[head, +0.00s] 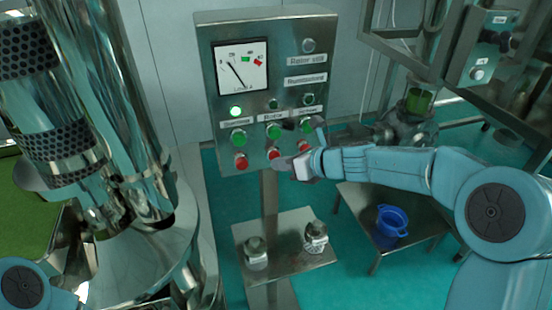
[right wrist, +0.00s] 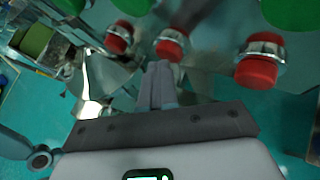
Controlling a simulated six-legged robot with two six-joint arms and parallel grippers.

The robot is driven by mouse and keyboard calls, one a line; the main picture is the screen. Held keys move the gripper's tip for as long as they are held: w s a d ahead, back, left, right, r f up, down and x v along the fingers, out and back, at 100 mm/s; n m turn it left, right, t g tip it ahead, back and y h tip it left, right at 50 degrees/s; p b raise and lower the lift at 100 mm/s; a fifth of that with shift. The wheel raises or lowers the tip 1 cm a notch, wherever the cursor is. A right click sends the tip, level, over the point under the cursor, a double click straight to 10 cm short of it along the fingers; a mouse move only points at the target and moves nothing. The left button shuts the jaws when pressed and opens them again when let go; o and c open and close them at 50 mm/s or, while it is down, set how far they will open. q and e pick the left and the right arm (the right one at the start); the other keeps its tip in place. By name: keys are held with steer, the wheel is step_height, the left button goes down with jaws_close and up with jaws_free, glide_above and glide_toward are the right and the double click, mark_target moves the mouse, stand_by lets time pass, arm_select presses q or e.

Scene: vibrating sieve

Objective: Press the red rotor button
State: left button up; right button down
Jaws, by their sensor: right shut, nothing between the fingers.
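The metal control panel (head: 217,70) carries a row of green buttons above a row of red ones. The middle red button, under the label that seems to read "Rotor" (head: 273,154), also shows in the right wrist view (right wrist: 171,44). My right gripper (head: 277,165) is shut and empty, just in front of and slightly below this button. In the right wrist view its closed fingertips (right wrist: 159,66) end close under the middle red button; I cannot tell whether they touch. The left red button (head: 241,162) and right red button (head: 304,148) flank it. My left gripper is out of view.
A gauge (head: 241,67) and a lit green lamp (head: 236,112) are on the panel. A small metal shelf (head: 285,268) stands below it. A blue pot (head: 391,222) sits on a low table to the right. Large shiny machinery (head: 130,150) fills the left.

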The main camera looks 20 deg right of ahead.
steer(key=shift+s, duration=0.1)
steer(key=shift+s+b, duration=0.45)
steer(key=shift+s, duration=0.35)
steer(key=shift+s+f, duration=0.1)
steer(key=shift+s+d+b, duration=0.15)
steer(key=shift+s+b, duration=0.8)
steer(key=shift+s, duration=1.5)
